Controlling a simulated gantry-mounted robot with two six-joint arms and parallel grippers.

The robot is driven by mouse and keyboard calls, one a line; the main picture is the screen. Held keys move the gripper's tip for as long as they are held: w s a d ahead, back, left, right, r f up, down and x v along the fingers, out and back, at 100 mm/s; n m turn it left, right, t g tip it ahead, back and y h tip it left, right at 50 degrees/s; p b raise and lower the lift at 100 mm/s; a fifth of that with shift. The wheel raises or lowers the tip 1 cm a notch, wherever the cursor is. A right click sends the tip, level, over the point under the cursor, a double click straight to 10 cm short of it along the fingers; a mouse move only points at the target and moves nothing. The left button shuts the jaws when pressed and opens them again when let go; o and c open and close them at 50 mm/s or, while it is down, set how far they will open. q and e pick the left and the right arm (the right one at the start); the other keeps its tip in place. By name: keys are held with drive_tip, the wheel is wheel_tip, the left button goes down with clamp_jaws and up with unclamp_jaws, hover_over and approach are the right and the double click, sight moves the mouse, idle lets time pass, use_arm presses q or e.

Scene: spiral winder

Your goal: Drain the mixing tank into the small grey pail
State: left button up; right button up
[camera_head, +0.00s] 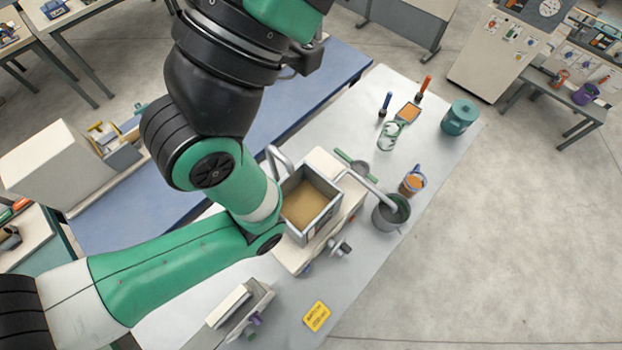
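The mixing tank (332,213) is an open, square grey metal box on a cream base on the table. Tan liquid (308,204) shows inside it. A pale bent pipe (371,187) runs from beside the tank toward the small grey pail (383,222), and its end is over the pail's mouth. The pail stands upright on the table, right of the tank; its inside looks dark, and its contents cannot be told. A dark knob-like fitting (341,247) sticks out at the tank base's lower right. A green and black arm of mine crosses the left side. Neither gripper shows.
An orange-filled cup (412,182) stands close beside the pail. A teal pot (459,117), a green-and-white can (391,136) and upright red and blue tools stand farther back. A yellow label card (317,316) lies in front. Table is clear right of the card.

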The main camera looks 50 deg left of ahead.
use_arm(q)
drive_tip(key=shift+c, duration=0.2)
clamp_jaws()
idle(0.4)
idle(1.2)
